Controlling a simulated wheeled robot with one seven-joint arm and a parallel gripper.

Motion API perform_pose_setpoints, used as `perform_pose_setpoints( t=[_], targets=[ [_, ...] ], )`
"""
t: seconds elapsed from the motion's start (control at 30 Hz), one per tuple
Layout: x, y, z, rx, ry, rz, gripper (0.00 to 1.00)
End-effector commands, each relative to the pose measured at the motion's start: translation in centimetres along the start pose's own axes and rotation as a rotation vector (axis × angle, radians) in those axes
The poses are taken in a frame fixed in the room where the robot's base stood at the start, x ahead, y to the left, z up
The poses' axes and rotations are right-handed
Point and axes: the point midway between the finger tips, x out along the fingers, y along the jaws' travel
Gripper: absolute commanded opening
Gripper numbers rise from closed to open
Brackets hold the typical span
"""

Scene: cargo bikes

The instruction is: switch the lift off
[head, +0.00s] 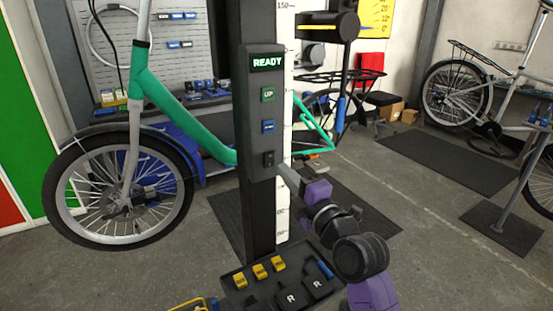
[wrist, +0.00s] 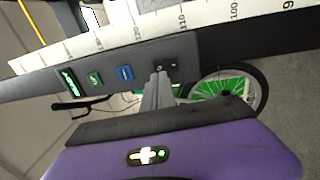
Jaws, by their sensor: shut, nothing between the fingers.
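The lift's grey control box (head: 254,130) is on a dark post. Its display (head: 267,62) is lit and reads READY. Below it are a green UP button (head: 267,94), a blue button (head: 268,127) and a black rocker switch (head: 269,159). My gripper (head: 281,171) is shut and empty, its tips just right of the rocker. In the wrist view the shut fingers (wrist: 159,78) point at the rocker (wrist: 172,65) and cover part of it. I cannot tell whether they touch it. The green button (wrist: 94,79) and blue button (wrist: 125,73) are clear of the fingers.
A white height scale (head: 285,110) runs along the post. A green bike with a front wheel (head: 120,190) hangs at the left behind the post. A black tray (head: 282,276) with yellow and blue items sits low in front.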

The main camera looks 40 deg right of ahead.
Motion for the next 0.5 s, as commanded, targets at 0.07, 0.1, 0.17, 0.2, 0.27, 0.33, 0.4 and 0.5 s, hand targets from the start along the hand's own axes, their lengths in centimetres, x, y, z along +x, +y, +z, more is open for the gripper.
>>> perform_pose_setpoints(
  t=[0.07, 0.1, 0.17, 0.2, 0.27, 0.33, 0.4, 0.5],
  targets=[
    [1.5, 0.4, -0.1, 0.004, 0.001, 0.002, 0.0],
    [2.1, 0.3, -0.1, 0.005, 0.001, 0.001, 0.0],
    [3.0, 0.3, -0.1, 0.004, 0.001, 0.0, 0.0],
    [3.4, 0.3, -0.1, 0.003, 0.001, 0.001, 0.0],
    [4.0, 0.2, -0.1, 0.003, 0.001, 0.001, 0.0],
    [4.5, 0.1, -0.1, 0.002, 0.001, 0.001, 0.0],
    [4.8, 0.1, -0.1, 0.002, 0.001, 0.001, 0.0],
    [4.9, 0.0, -0.1, 0.001, 0.001, 0.001, 0.0]
  ],
)
